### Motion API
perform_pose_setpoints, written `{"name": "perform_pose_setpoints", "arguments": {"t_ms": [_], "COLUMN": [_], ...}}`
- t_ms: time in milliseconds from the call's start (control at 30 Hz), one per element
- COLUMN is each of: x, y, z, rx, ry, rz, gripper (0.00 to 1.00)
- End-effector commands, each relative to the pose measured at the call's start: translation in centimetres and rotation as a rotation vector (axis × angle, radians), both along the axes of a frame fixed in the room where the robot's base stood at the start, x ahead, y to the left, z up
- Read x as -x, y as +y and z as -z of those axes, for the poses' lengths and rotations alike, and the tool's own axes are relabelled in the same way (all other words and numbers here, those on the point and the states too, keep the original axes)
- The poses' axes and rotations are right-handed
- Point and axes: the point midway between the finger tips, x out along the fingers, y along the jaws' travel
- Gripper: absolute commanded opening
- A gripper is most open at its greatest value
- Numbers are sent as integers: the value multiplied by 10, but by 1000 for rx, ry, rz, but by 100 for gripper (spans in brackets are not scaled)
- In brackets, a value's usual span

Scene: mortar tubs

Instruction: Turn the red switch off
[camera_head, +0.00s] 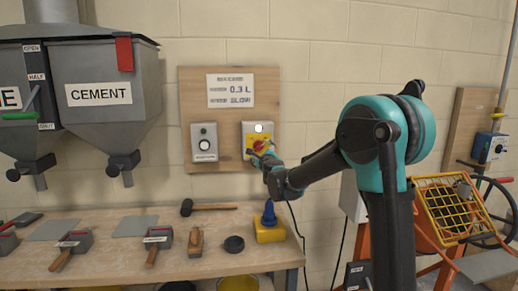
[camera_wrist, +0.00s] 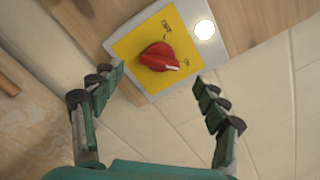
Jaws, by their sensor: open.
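The red switch (camera_wrist: 159,57) is a round red knob with a white pointer mark on a yellow plate. The plate sits on a pale box (camera_head: 271,129) fixed to a wooden wall board. A white lamp (camera_wrist: 204,30) on the box is bright. In the head view the red knob (camera_head: 259,146) shows just above my gripper (camera_head: 268,160). In the wrist view my gripper (camera_wrist: 152,100) is open, its two green fingers spread below and to either side of the knob, apart from it. The pointer aims to the right in that view; its small labels are too blurred to read.
A grey box with a knob (camera_head: 205,143) is on the same board (camera_head: 190,88). A workbench (camera_head: 120,262) below holds a mallet (camera_head: 208,207), trowels, brushes and a yellow-and-blue item (camera_head: 269,226). A cement hopper (camera_head: 110,93) hangs at left; an orange mixer (camera_head: 447,212) stands at right.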

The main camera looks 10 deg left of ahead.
Motion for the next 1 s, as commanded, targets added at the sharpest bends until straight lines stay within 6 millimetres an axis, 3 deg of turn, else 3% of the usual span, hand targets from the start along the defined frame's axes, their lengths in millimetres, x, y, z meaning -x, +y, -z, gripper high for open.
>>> {"name": "perform_pose_setpoints", "arguments": {"t_ms": [100, 333, 800, 1000], "x": [-24, -55, -67, -66], "y": [6, 15, 19, 19], "z": [0, 0, 0, 0], "rx": [0, 1, 1, 1], "ry": [0, 0, 0, 0], "rz": [1, 1, 0, 0], "gripper": [74, 74, 74, 49]}}
